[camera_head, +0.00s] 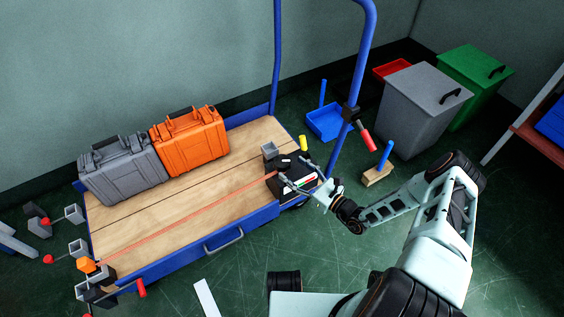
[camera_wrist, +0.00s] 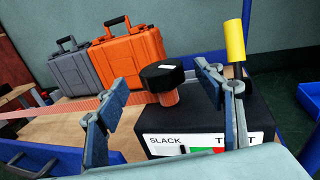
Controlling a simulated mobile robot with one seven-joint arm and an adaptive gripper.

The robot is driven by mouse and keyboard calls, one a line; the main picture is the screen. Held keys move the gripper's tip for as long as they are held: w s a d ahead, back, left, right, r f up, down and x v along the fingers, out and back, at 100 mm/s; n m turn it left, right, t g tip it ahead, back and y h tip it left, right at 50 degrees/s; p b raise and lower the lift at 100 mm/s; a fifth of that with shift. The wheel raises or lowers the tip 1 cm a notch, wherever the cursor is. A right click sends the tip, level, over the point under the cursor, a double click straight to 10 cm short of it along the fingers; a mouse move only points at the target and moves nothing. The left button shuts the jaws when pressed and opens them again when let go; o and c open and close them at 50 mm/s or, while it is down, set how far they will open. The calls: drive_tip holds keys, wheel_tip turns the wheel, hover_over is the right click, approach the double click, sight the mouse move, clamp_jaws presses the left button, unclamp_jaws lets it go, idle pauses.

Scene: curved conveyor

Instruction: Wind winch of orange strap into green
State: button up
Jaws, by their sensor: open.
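The winch (camera_head: 292,177) is a black box at the right end of the wooden cart deck. In the wrist view the winch box (camera_wrist: 240,118) carries a white scale panel reading "SLACK" on the left, with red and green zones partly hidden. A black drum or knob (camera_wrist: 162,76) stands on it, with the orange strap (camera_wrist: 95,103) running to it. A yellow crank handle (camera_wrist: 235,40) rises upright at the right; it also shows in the head view (camera_head: 303,143). The strap (camera_head: 190,218) crosses the deck to the left end. My gripper (camera_head: 307,187) is open and empty at the winch's front.
Grey (camera_head: 123,170) and orange (camera_head: 190,140) cases stand at the back of the deck. The cart's blue upright frame (camera_head: 351,75) rises beside the winch.

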sight(282, 161)
drive_tip(key=b+x, duration=0.1)
drive_tip(key=x, duration=0.5)
drive_tip(key=shift+c, duration=0.5)
drive_tip(key=c, duration=1.1)
drive_tip(key=shift+r+m+t+h+p, duration=0.1)
drive_tip(key=shift+m+t+h+p, duration=0.2)
drive_tip(key=shift+t+p, duration=0.1)
